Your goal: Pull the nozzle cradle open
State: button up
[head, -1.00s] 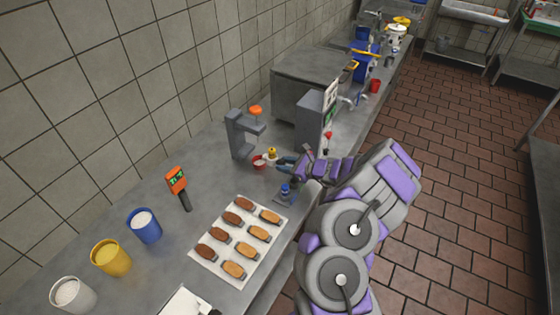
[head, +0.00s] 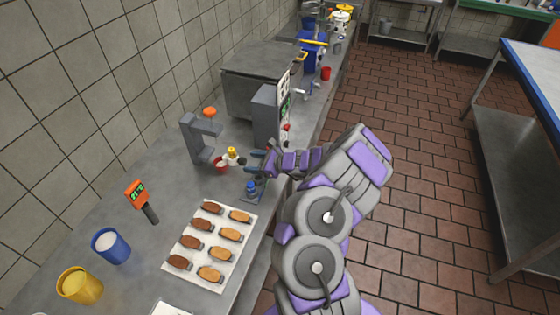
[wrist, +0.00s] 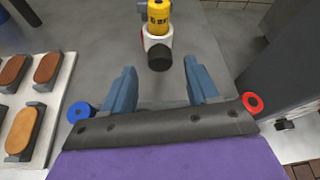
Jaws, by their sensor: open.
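A small fitting with a yellow labelled cylinder (wrist: 159,16), a white body with red edges (wrist: 152,40) and a black round end (wrist: 160,58) lies ahead of my gripper (wrist: 160,84). In the head view the yellow part (head: 231,152) is by the grey stand, left of my gripper (head: 259,160). My gripper's two blue-grey fingers are apart, with nothing between them. The black end is beyond the fingertips, roughly centred in the gap. I cannot tell which part is the nozzle cradle.
A grey stand with an orange knob (head: 209,112) and a red cup (head: 221,165) are left of the gripper. A blue-topped item (head: 251,187) is close below it. A tray of eclairs (head: 180,270) lies nearer. A grey machine (head: 265,112) stands behind.

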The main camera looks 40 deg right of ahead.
jog(key=p+v, duration=0.2)
jog(key=v, duration=1.2)
jog(key=shift+p, duration=0.35)
jog(key=shift+d+f, duration=0.1)
jog(key=shift+d, duration=0.1)
